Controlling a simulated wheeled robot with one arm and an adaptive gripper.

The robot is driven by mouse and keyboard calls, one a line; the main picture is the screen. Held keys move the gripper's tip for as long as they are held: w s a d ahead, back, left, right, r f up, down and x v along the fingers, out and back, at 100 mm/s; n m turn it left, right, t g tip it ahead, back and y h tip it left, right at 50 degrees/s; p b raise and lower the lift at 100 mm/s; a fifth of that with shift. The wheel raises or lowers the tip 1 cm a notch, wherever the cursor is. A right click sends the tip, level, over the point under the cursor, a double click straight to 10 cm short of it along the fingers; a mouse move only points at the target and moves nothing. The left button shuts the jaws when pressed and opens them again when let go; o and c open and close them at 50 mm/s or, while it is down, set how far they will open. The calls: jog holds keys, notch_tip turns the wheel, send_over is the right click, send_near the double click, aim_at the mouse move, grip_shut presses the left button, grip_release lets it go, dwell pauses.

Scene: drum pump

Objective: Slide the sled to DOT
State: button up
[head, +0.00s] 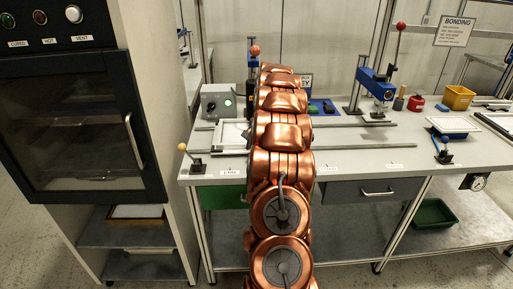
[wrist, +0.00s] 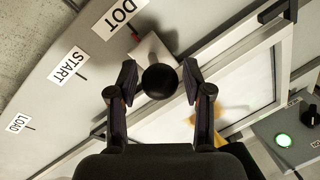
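The sled is a pale framed panel (wrist: 220,85) on rails in the wrist view, with a light block (wrist: 149,47) and a round black knob (wrist: 160,81) at its near side. The block lies close beside the DOT label (wrist: 119,17) and its tick; exact alignment I cannot tell. The START label (wrist: 67,66) and LOAD label (wrist: 18,124) lie farther down-left. My gripper (wrist: 160,72) is open, one finger on each side of the knob, with small gaps showing. In the head view, part of a white frame (head: 231,134) shows left of my arm, which hides the gripper.
A grey box with a lit green button (wrist: 283,140) stands beside the rails. A blue press with a red-knobbed lever (head: 377,83) stands at right on the bench. A yellow-knobbed lever (head: 183,147) is at the bench's left corner. A dark oven (head: 85,125) stands at left.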

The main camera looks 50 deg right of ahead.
jog(key=shift+o, duration=0.6)
jog(key=shift+r, duration=0.15)
notch_tip(320, 180, up, 12)
jog(key=s, duration=0.2)
jog(key=shift+d+f, duration=0.15)
jog(key=shift+f, duration=0.1)
jog(key=shift+s, duration=0.1)
